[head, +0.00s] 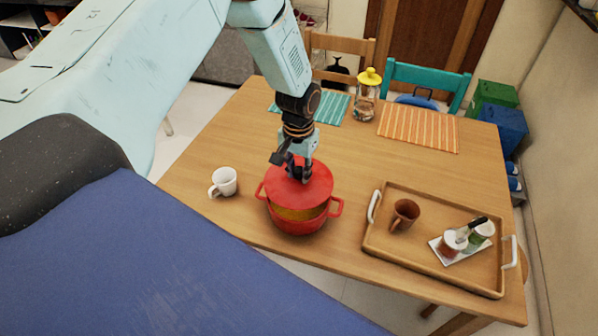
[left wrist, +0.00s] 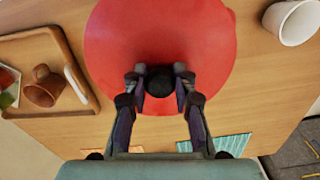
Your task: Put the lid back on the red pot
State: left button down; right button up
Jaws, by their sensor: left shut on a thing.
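The red pot (head: 297,222) stands on the table with yellowish contents showing at its near side. The red lid (head: 313,188) is over the pot, slightly raised or tilted, leaving a gap at the front. My left gripper (head: 297,172) is shut on the lid's dark knob, from above. In the left wrist view the lid (left wrist: 160,45) fills the upper middle, and the black knob (left wrist: 160,81) sits between the fingers. The lid hides the pot in that view. My right gripper is not in view.
A white mug (head: 224,181) stands left of the pot. A wooden tray (head: 410,257) with a brown cup (head: 405,214) and a condiment set (head: 462,241) lies to the right. A yellow-lidded jar (head: 366,98) and two striped placemats (head: 418,128) are at the far side.

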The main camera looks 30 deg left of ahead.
aim_at(298, 181)
pick_arm(q)
notch_tip(298, 181, down, 2)
jog(key=shift+a+b, duration=0.15)
jog(key=shift+b, duration=0.55)
jog(key=shift+w+d+f+b, duration=0.1)
jog(key=shift+d+f+b, duration=0.1)
jog(key=shift+f+b, duration=0.25)
jog(key=shift+d+f+b, duration=0.15)
jog(key=shift+f+b, duration=0.15)
jog(key=shift+f, duration=0.55)
jog(key=shift+a+f+b, duration=0.2)
jog(key=shift+f+b, duration=0.05)
jog(key=shift+b, duration=0.05)
jog(key=shift+d, duration=0.15)
jog(key=shift+s+a+r, duration=0.1)
jog(key=shift+s+a, duration=0.1)
jog(key=shift+w+d+p, duration=0.1)
jog(key=shift+d+p, duration=0.1)
jog(key=shift+p, duration=0.1)
jog(key=shift+a, duration=0.1)
